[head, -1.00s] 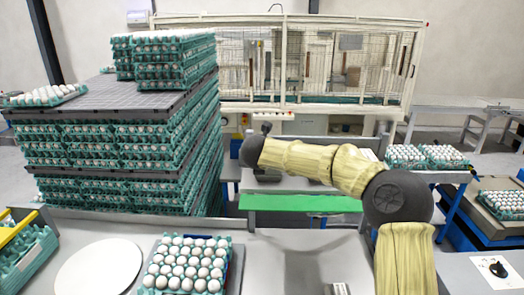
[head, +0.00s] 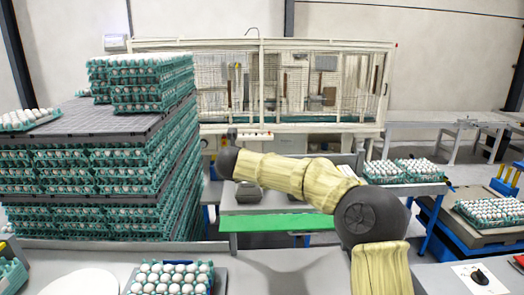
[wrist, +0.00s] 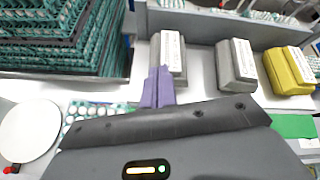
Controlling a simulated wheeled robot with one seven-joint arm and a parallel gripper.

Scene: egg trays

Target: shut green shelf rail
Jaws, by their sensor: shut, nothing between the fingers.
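The green shelf rail (head: 270,223) is a flat green strip along the front edge of a grey shelf beyond the near counter in the head view. Part of it shows at the right edge of the wrist view (wrist: 293,126). My gripper (wrist: 158,85) has purple fingers, which are together and empty in the wrist view. They are to the left of the green strip, apart from it, in front of a grey block with a white label. In the head view my arm stretches left above the shelf, and the fingers cannot be made out.
A tall stack of egg trays (head: 100,180) stands at the left. An egg tray (head: 170,278) and a white disc (head: 75,283) lie on the near counter. Two grey blocks (wrist: 235,63) and a yellow block (wrist: 288,72) stand on the shelf. More egg trays (head: 403,170) are at the right.

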